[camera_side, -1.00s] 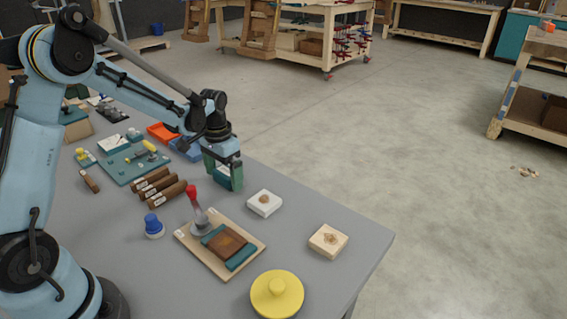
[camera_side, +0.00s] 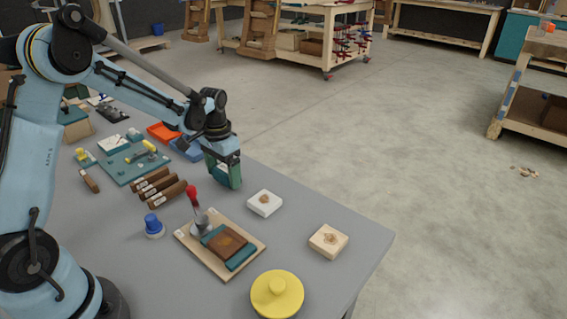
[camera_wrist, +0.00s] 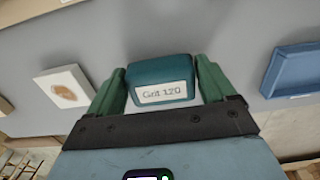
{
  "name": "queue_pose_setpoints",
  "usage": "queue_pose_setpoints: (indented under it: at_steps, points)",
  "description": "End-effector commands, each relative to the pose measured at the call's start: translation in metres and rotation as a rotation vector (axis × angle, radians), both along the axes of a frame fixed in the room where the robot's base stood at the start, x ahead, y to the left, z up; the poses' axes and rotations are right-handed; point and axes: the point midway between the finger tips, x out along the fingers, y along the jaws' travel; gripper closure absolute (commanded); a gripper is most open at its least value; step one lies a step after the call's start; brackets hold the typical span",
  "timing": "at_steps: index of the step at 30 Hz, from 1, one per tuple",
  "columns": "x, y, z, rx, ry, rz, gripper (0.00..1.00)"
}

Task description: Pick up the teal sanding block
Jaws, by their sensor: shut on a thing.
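The teal sanding block (camera_wrist: 160,72) carries a white label reading "Grit 120" in the wrist view. It sits between the two green fingers of my gripper (camera_wrist: 162,88), which is shut on it. In the side view my gripper (camera_side: 226,172) is over the far right edge area of the grey table, to the left of the white block. The sanding block is mostly hidden behind the fingers there. I cannot tell whether it touches the table.
A white block (camera_side: 265,203) and a wooden block (camera_side: 328,241) lie to the right on the table (camera_side: 345,275). A blue tray (camera_side: 186,150) and an orange tray (camera_side: 163,132) are behind.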

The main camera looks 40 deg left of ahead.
Motion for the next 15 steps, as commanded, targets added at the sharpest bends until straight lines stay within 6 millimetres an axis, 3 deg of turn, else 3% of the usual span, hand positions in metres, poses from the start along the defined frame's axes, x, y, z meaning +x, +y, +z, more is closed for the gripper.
queue_pose_setpoints:
  at_steps: [7, 15]
  points:
    - [-0.001, 0.0, 0.036, 0.0, 0.0, 0.0, 0.51]
    - [-0.017, -0.061, 0.071, 0.0, 0.0, -0.006, 0.51]
